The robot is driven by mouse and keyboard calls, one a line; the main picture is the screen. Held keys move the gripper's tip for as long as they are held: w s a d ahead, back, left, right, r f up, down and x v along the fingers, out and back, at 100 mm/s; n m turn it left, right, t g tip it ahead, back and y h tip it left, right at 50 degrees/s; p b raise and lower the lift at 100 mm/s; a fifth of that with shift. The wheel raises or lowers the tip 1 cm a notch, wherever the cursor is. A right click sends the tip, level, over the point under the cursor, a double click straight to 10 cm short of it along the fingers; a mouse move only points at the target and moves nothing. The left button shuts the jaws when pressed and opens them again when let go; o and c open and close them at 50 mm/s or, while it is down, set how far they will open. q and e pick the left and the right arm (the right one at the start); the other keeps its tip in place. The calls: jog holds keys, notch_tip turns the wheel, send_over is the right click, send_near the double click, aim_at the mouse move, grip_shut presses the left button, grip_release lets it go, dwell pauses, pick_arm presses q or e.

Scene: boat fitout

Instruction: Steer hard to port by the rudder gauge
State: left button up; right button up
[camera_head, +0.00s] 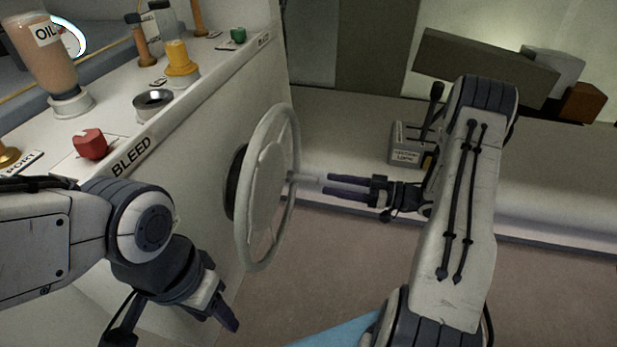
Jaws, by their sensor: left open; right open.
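The steering wheel (290,130) is a pale ring with a broad hub, mounted upright on the side of the white console. A short pale handle (304,178) sticks out from its right side. My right gripper (328,184) is open, its two dark fingers pointing left at the handle's free end. I cannot tell whether they touch or surround the handle. My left gripper (172,338) is open and empty, low in front of the console and left of the wheel. I cannot make out a rudder gauge in this view.
The console top (118,113) carries a bottle marked OIL (50,60), a red knob (90,144), a yellow knob (179,58), a dark round fitting (153,101) and a green knob (238,35). A grey lever box (405,146) stands behind my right arm. Brown floor lies below.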

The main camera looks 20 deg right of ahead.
aim_at(310, 180)
jog(key=x, duration=0.6)
jog(key=shift+w+a, duration=0.2)
jog(key=shift+a, duration=0.05)
grip_shut()
dwell(1.2)
